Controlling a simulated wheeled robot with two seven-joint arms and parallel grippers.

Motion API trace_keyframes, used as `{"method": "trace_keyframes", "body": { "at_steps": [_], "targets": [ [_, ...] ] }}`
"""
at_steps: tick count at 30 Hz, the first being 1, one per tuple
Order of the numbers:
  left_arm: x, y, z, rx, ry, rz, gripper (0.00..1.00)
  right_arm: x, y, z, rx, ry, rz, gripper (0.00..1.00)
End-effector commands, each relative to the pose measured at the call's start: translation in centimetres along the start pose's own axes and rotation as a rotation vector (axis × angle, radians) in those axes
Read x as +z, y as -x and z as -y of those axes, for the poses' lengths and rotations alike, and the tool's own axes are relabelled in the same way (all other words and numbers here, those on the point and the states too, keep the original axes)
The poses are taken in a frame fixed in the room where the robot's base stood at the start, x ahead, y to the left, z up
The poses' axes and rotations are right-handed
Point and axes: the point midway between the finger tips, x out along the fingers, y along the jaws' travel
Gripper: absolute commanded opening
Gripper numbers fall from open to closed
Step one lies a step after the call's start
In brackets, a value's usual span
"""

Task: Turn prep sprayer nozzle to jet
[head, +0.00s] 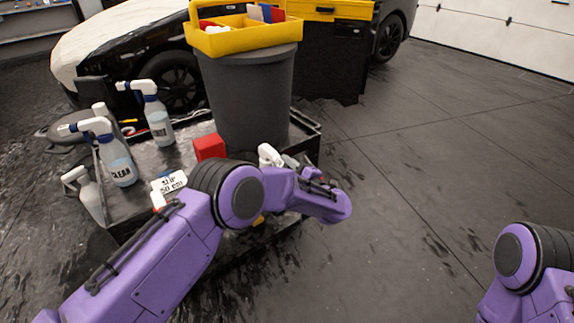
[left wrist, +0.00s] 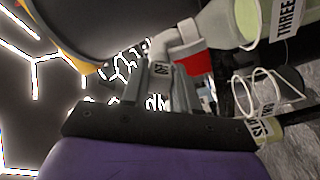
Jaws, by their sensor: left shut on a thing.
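A spray bottle (left wrist: 235,22) with pale green liquid and a label reading "THREE" shows at the upper right of the left wrist view. My left gripper is shut on the nozzle end. In the head view a white sprayer head (head: 268,155) shows at the cart's right side, next to my left gripper (head: 292,163). My left arm hides most of that bottle. No "prep" label is readable. My right gripper is out of view; only my right arm shows.
The floor (head: 430,150) to the right is clear.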

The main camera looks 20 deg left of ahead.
Motion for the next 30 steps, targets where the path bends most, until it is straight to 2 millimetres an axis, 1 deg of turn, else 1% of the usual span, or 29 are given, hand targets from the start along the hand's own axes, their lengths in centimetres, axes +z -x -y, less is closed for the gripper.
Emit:
{"method": "trace_keyframes", "body": {
  "at_steps": [21,30],
  "targets": [
    [-0.1,0.0,0.2,0.002,-0.671,0.0,0.0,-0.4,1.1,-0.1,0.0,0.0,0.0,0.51],
    [-0.2,0.1,0.4,0.001,-0.884,0.001,0.0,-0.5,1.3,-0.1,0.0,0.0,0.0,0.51]
  ]
}}
